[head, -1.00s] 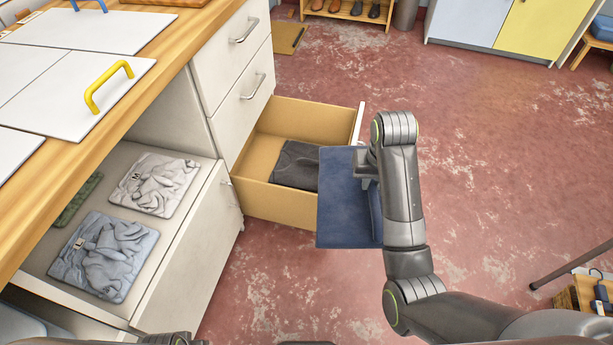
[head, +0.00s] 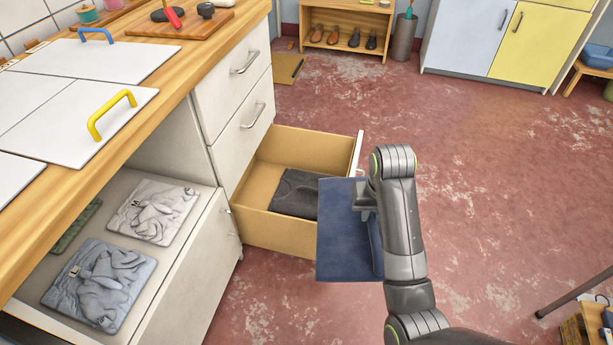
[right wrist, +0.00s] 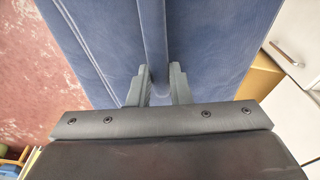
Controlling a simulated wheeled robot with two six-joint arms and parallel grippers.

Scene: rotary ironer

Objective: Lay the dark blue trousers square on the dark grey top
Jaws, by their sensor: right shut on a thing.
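The dark blue trousers (head: 345,240) hang as a folded flat piece from my right gripper (head: 362,200), in front of the open drawer. In the right wrist view the trousers (right wrist: 100,45) fill the upper middle, and the right gripper (right wrist: 159,78) is shut on a raised fold of them. A folded dark grey garment (head: 296,193), which looks like the dark grey top, lies in the open drawer. The trousers hide its right part or the drawer space beside it. They are apart from the drawer floor. My left gripper is not in view.
The open wooden drawer (head: 275,235) juts out from the white cabinet (head: 235,125). Another open compartment at the left holds a light blue folded garment (head: 100,285), a grey one (head: 153,211) and a green one. The red floor (head: 490,180) at the right is clear.

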